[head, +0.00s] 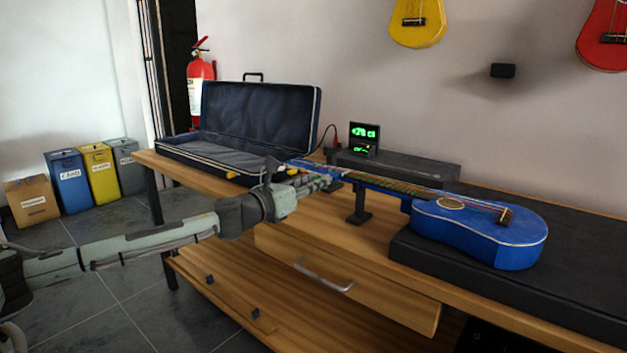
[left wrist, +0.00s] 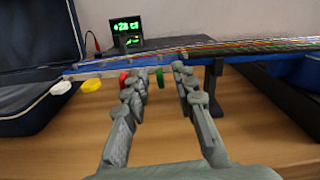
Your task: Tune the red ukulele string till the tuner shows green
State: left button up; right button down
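A blue ukulele (head: 475,230) lies with its body on a dark mat and its neck on a black stand. Coloured strings run along it. In the left wrist view its head carries a white peg (left wrist: 61,88), a yellow peg (left wrist: 91,85), a red peg (left wrist: 124,76) and a green peg (left wrist: 160,76). My left gripper (head: 326,182) is at the head, its fingers apart. In the wrist view the gripper (left wrist: 160,72) has the green peg between its fingertips; the red peg is partly behind the left finger. The tuner (head: 364,137) shows a plus reading in green characters; its digits are blurred.
An open dark case (head: 262,118) stands left of the ukulele head. A black box (head: 395,167) lies behind the neck. A drawer (head: 340,275) with a metal handle is below. The black stand (head: 359,203) is close to the gripper's right.

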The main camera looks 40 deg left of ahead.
pick_arm(q)
jog(key=shift+c, duration=0.4)
grip_shut()
jog(key=shift+n, duration=0.4)
jog(key=shift+a+f+n+p, duration=0.1)
jog(key=shift+n+p, duration=3.25)
jog(key=shift+n, duration=4.35)
pick_arm(e)
jog(key=s+f+g, duration=0.1)
jog(key=s+f, duration=0.2)
jog(key=f, duration=1.4)
jog(key=shift+d+y, duration=0.25)
jog(key=shift+y, duration=0.05)
